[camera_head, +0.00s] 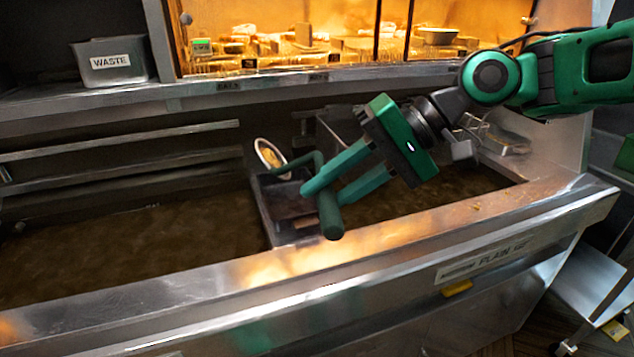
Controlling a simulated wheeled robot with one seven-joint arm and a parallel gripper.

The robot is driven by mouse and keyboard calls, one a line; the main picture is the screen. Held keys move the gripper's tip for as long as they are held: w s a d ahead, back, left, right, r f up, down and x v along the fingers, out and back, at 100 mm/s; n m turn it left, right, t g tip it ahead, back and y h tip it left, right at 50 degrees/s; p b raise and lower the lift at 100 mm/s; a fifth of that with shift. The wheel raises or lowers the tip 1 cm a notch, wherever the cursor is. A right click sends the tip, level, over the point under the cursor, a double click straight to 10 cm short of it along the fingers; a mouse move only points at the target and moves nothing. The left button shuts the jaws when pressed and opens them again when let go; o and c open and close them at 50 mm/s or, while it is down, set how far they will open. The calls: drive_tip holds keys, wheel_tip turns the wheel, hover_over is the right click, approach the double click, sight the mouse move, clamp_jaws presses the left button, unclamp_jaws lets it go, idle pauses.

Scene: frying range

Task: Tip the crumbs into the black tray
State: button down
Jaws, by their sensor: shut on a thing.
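My gripper (325,190) is shut on the dark green handle (331,217) of a skimmer, above the strip between two fryer vats. The skimmer's head (259,148) is a small round pan with a pale rim, left of and beyond my fingers. It is steeply tilted, its open side facing the camera. Yellow-orange crumbs (271,157) show in it. A dark tray (263,205), apparently the black tray, lies between the vats, below the skimmer and my fingers. My fingers and the handle hide part of the tray. I cannot tell whether it holds crumbs.
Vats of brown oil lie to the left (140,245) and right (430,205). A wire basket (490,135) stands at the right vat's back. A grey WASTE bin (112,62) sits on the back left ledge. A lit food cabinet (300,40) is behind. The steel front rim (300,268) is clear.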

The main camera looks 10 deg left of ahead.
drive_tip(key=shift+w+d+f+g+y, duration=0.25)
drive_tip(key=shift+d+f+y, duration=0.35)
drive_tip(key=shift+d+y, duration=0.15)
drive_tip(key=shift+w+d+f+g+y, duration=0.15)
drive_tip(key=shift+d+f+g+y, duration=0.05)
drive_tip(key=shift+d+f+y, duration=0.55)
drive_tip(key=shift+w+d+f+g+y, duration=0.25)
drive_tip(key=shift+d+f+y, duration=0.3)
drive_tip(key=shift+y, duration=0.35)
